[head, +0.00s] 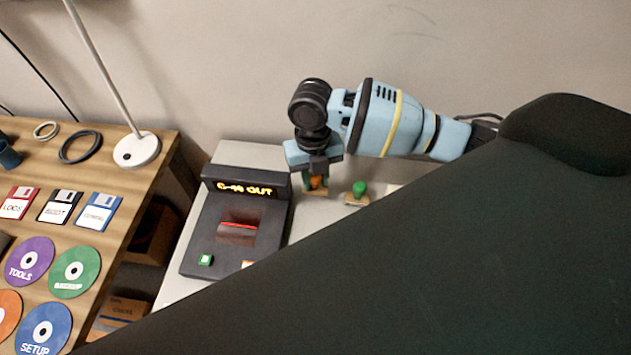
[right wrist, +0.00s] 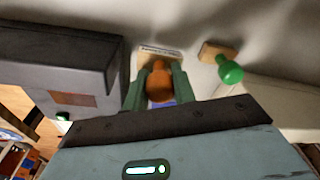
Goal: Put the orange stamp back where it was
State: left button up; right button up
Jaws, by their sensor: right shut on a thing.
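The orange stamp (head: 317,183) is between the fingers of my right gripper (head: 315,178), just right of the dark display device. In the right wrist view the orange stamp (right wrist: 159,84) is gripped by its knob between two green-grey fingers (right wrist: 158,90). A pale flat base shows behind it; whether it touches the counter I cannot tell. A green stamp (head: 359,189) stands upright on a small wooden base to the right; it also shows in the right wrist view (right wrist: 229,68). My left gripper is not in view.
The dark device (head: 225,225) with a lit "OUT" display stands left of the gripper on the pale counter (head: 262,155). A wooden table (head: 105,205) with floppy disks, discs and a lamp base (head: 136,149) is at the left. My dark arm link covers the lower right.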

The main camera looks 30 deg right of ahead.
aim_at(316, 184)
jog(key=shift+w+d, duration=0.15)
jog(key=shift+w, duration=0.05)
jog(key=shift+w+d+f, duration=0.1)
jog(key=shift+f, duration=1.65)
jog(key=shift+f, duration=0.2)
jog(key=o, duration=0.8)
